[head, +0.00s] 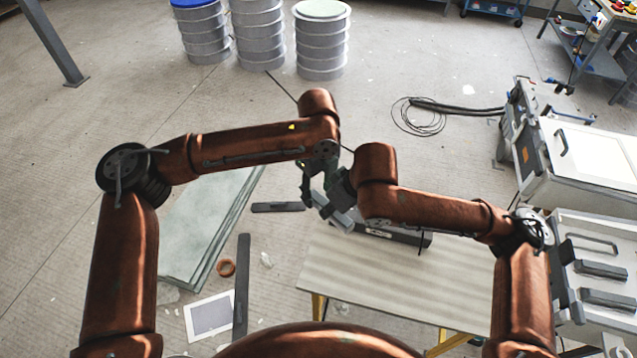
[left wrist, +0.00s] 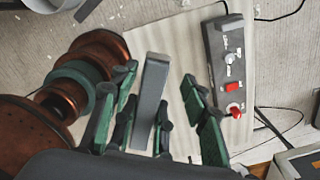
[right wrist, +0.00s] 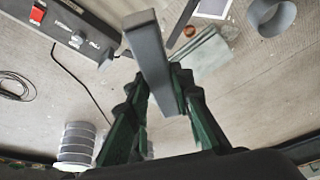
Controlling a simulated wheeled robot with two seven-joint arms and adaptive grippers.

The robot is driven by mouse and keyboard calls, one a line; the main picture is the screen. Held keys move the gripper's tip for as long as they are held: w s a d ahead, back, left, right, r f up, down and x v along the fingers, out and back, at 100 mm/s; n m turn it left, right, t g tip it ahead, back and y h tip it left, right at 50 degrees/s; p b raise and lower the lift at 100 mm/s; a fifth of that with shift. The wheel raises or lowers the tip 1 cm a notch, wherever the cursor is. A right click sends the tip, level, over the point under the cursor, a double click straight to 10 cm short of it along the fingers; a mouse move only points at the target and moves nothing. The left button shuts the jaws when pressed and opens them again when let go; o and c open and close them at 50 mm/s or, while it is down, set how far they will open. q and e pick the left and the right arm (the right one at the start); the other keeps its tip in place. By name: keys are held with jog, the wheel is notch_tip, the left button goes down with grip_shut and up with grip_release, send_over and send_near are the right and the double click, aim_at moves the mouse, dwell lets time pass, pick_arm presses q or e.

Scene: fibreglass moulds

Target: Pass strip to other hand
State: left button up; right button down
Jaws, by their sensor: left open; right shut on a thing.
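The strip is a plain grey bar. In the left wrist view the strip (left wrist: 150,98) stands between the spread green fingers of my left gripper (left wrist: 157,80), with a gap on the right side. My left gripper is open around it. In the right wrist view the strip (right wrist: 152,62) runs up from between the fingers of my right gripper (right wrist: 160,88), which is shut on it.
Below is a pale table (head: 400,282) with a grey switch box (left wrist: 228,65) on it, bearing red switches. Glass-like sheets (head: 207,225) and dark bars (head: 242,285) lie on the floor to the left. Grey machines (head: 592,155) stand at the right, drums (head: 322,42) at the back.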

pick_arm(q)
jog(key=shift+f, duration=0.15)
jog(key=shift+d, duration=0.1)
grip_shut()
pick_arm(e)
jog(key=shift+s+a, duration=0.1)
jog(key=shift+a, duration=0.05)
jog(key=c, duration=1.6)
grip_release()
